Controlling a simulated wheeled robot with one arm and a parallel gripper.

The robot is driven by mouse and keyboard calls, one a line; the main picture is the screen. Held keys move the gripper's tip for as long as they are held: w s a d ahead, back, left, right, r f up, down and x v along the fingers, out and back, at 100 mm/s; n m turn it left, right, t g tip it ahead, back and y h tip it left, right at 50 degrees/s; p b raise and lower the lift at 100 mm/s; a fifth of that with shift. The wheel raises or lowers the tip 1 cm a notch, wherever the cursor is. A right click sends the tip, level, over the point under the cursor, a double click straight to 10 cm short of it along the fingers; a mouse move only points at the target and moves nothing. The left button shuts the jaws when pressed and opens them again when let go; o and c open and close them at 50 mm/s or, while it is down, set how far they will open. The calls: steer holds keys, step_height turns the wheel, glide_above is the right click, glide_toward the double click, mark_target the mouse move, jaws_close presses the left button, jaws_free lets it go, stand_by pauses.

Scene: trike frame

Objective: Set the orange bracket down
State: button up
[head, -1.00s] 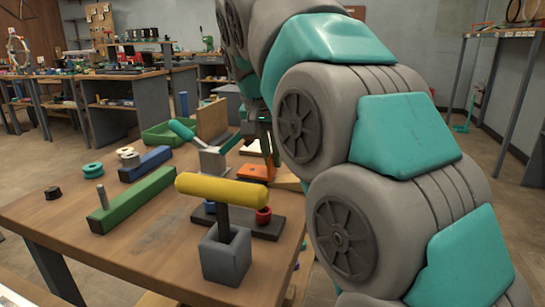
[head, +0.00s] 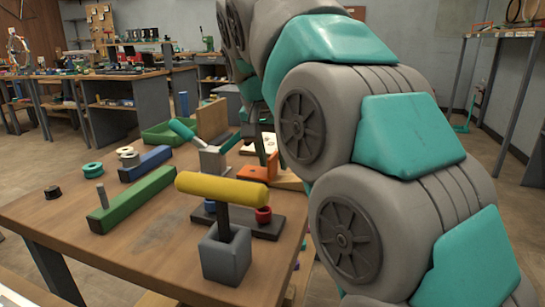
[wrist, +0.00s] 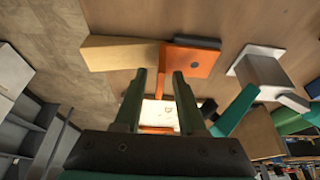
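The orange bracket (head: 286,179) rests at the right side of the workbench, with one flat plate and one upright flange. In the wrist view the bracket (wrist: 195,63) lies beside a pale wooden block (wrist: 122,53) and against a dark flat piece (wrist: 196,42). My gripper (wrist: 159,75) is open. Its two fingers stand either side of the bracket's thin upright flange, with a visible gap on both sides. My arm hides part of the gripper and bracket's right side in the head view.
A white plate with holes (wrist: 160,114) lies beyond the bracket. A yellow-handled tool in a grey block (head: 226,255) and a green bar (head: 132,200) are nearer. Bare workbench (head: 60,225) shows at front left.

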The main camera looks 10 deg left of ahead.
steer(key=shift+v, duration=1.4)
steer(key=p+v, duration=0.3)
steer(key=v, duration=0.2)
steer(key=shift+w, duration=0.1)
